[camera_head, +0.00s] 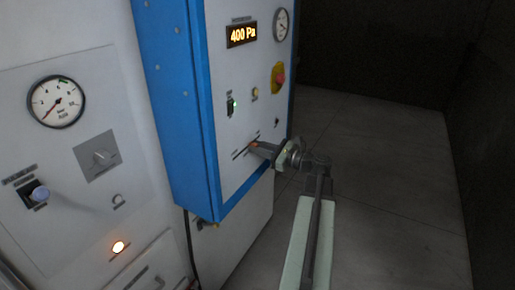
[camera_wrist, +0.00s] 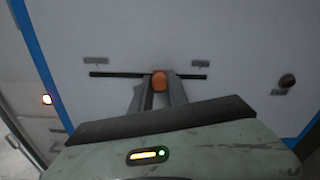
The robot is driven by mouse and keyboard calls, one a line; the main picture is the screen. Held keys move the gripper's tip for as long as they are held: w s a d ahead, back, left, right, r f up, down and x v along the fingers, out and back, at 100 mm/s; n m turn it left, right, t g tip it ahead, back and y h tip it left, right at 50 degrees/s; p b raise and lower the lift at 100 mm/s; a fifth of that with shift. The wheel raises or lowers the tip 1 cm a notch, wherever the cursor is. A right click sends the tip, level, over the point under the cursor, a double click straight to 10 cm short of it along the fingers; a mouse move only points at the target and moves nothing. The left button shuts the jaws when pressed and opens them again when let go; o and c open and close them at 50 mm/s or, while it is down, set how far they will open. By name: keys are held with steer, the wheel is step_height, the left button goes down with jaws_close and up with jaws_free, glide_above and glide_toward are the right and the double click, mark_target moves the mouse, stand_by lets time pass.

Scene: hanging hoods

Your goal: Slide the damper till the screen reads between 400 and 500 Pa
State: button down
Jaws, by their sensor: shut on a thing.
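The screen (camera_head: 242,35) on the blue-edged panel reads 400 Pa in orange digits. The damper is an orange knob (camera_wrist: 159,81) on a dark straight slot (camera_wrist: 115,74) in the white panel face. In the wrist view the knob stands a little right of the slot's middle. My gripper (camera_wrist: 158,88) is shut on the knob, one finger on each side of it. In the head view my gripper (camera_head: 255,146) reaches the panel from the right and its fingers partly hide the knob and slot.
The panel also bears a red button on yellow (camera_head: 278,77), a green-lit switch (camera_head: 232,106) and a round gauge (camera_head: 281,25). A grey cabinet (camera_head: 60,130) stands at left. The floor at right is clear.

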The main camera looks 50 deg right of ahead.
stand_by(0.6)
steer(key=shift+w+d, duration=0.15)
steer(key=shift+d, duration=0.4)
steer(key=c, duration=1.3)
jaws_free()
steer(key=shift+o, duration=0.2)
steer(key=v, duration=0.8)
steer(key=shift+a, duration=0.1)
